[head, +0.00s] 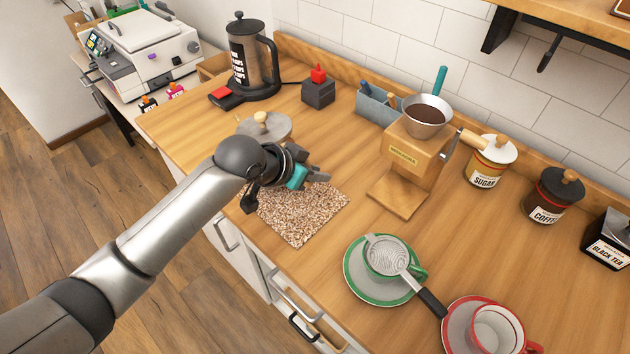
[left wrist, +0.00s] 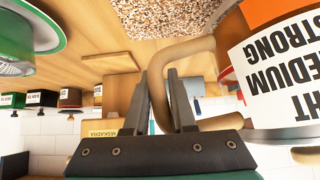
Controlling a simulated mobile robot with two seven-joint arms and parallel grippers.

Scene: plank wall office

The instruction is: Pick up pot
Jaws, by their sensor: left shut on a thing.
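The pot shows in the head view as a grey lid (head: 282,128) with a pale wooden knob; my left wrist hides most of its body. In the left wrist view its white body (left wrist: 285,75) has an orange band and large black lettering. Its tan handle (left wrist: 193,46) loops out toward the fingers. My left gripper (head: 318,177) is at the pot's near side, shut on the handle, with the two fingers (left wrist: 168,85) on either side of it. I cannot tell whether the pot touches the counter. My right gripper is not in view.
A speckled mat (head: 305,222) lies in front of the pot. A coffee press (head: 250,62) stands behind it, and a wooden grinder (head: 408,160) to the right. A green cup and saucer (head: 352,285) with a strainer is nearer. The counter's left edge is close to my arm.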

